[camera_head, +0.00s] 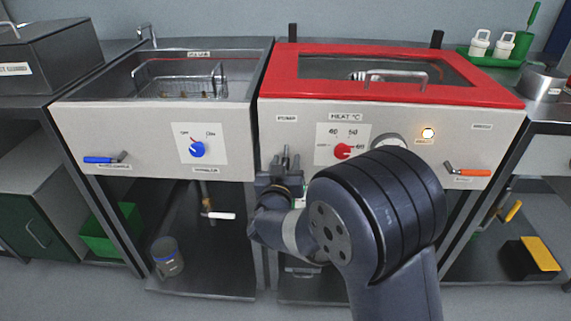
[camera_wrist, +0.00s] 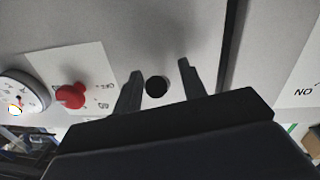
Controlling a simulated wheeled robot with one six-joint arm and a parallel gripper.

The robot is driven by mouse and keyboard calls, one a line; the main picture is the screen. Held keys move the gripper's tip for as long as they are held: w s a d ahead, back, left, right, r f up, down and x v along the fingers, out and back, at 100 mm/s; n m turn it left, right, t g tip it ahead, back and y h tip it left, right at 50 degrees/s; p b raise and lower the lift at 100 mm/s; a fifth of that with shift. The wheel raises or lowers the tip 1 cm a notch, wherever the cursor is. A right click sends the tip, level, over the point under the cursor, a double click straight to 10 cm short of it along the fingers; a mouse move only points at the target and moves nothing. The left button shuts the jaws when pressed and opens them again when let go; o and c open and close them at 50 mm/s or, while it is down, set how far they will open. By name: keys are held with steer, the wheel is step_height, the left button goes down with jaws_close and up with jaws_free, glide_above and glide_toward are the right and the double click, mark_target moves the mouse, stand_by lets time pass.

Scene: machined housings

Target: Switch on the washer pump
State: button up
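The washer (camera_head: 275,150) has a pale front panel and a red-framed lid (camera_head: 400,92). A small label (camera_head: 287,118), too blurred to read surely, sits at the panel's upper left. My gripper (camera_head: 285,160) is in front of the panel below this label and left of the red knob (camera_head: 343,151). In the wrist view my gripper (camera_wrist: 161,66) is open, with a dark round part (camera_wrist: 157,87) of the panel showing between its fingers. I cannot tell whether the fingers touch it. The red knob also shows there (camera_wrist: 72,95). In the head view my gripper hides the dark round part.
A round gauge (camera_head: 389,143) and a lit lamp (camera_head: 428,133) sit right of the red knob. An orange-handled valve (camera_head: 468,170) is at the far right. The left tank has a blue knob (camera_head: 197,149) and a blue-handled valve (camera_head: 104,160). A cup (camera_head: 167,257) stands below.

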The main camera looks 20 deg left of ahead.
steer(key=shift+c, duration=0.6)
jaws_close()
